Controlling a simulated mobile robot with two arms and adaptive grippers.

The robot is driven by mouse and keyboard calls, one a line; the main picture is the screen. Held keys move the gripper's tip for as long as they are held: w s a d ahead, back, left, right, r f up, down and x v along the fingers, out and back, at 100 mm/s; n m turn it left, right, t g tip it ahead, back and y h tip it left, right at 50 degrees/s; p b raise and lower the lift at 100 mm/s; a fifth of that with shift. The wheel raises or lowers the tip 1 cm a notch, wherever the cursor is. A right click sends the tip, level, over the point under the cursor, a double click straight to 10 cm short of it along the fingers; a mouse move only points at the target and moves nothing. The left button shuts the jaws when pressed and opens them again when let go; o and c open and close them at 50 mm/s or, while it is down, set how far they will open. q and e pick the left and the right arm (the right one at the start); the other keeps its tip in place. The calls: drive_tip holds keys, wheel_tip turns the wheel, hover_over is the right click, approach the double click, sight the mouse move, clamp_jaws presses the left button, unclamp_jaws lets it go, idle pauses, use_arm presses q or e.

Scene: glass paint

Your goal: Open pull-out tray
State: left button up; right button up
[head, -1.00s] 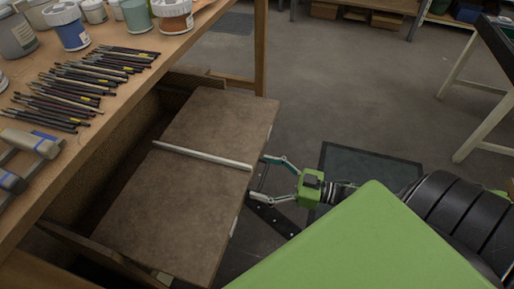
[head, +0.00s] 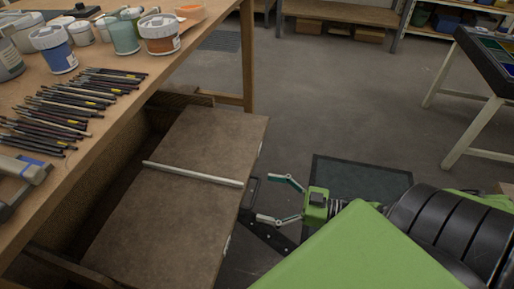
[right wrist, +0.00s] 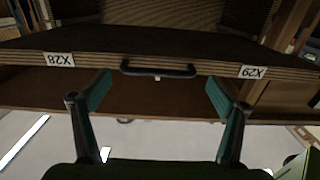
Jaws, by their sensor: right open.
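The pull-out tray (head: 195,145) is a flat brown board. In the head view it sticks out well past the workbench, with a pale strip (head: 195,174) lying across it. Its dark bar handle (right wrist: 158,70) shows on the front edge in the right wrist view, between two white labels marked X28 (right wrist: 58,59) and X29 (right wrist: 252,72). My right gripper (head: 266,199) is open and empty just off that front edge. In the right wrist view its two fingers (right wrist: 158,92) spread wide to either side of the handle, not closed on it. My left gripper is not in view.
The workbench (head: 100,120) holds several paint jars (head: 125,35) and a row of brushes (head: 75,100). Its leg (head: 247,60) stands beyond the tray. A dark mat (head: 360,175) lies on the floor. Another table (head: 485,60) stands at right. The floor between is clear.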

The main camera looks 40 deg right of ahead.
drive_tip(key=v, duration=0.8)
idle(0.4)
